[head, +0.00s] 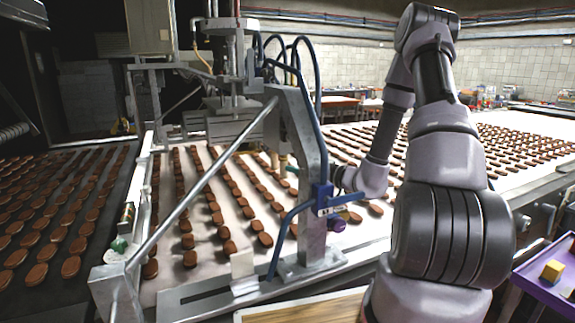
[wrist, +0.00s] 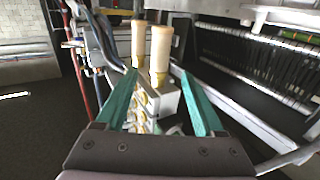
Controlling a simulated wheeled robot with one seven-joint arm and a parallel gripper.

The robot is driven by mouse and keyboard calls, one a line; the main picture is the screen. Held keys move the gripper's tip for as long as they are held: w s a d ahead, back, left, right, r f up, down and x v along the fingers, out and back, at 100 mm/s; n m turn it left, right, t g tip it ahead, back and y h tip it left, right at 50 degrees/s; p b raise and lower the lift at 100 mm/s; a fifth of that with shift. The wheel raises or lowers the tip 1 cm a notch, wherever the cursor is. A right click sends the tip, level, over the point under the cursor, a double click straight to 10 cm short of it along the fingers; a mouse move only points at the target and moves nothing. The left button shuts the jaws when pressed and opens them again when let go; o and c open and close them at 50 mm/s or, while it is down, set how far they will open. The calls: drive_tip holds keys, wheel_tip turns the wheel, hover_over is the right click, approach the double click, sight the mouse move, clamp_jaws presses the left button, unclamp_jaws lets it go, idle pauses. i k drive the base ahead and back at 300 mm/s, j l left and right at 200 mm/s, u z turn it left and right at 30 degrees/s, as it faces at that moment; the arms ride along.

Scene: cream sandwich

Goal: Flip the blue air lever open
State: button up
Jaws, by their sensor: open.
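A blue valve fitting (head: 323,196) with a small pale label sits on the grey metal upright (head: 305,160) in the head view. I cannot make out the lever's exact position. My arm's end is just right of the fitting, its fingers not clear there. In the wrist view my gripper (wrist: 155,72) is open, with two teal fingers apart. Beyond and between them show two cream nozzles (wrist: 160,50) and a metal block (wrist: 162,100). The lever is not clearly seen there.
Rows of brown biscuits lie on the white conveyor (head: 215,265) and on a dark belt (head: 110,185) at left. A diagonal metal bar (head: 205,180) crosses in front. A purple tray (head: 535,285) with a yellow block (head: 552,271) is at lower right.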

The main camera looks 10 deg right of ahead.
sight(329, 202)
drive_tip(key=k+l, duration=0.75)
drive_tip(key=l, duration=0.25)
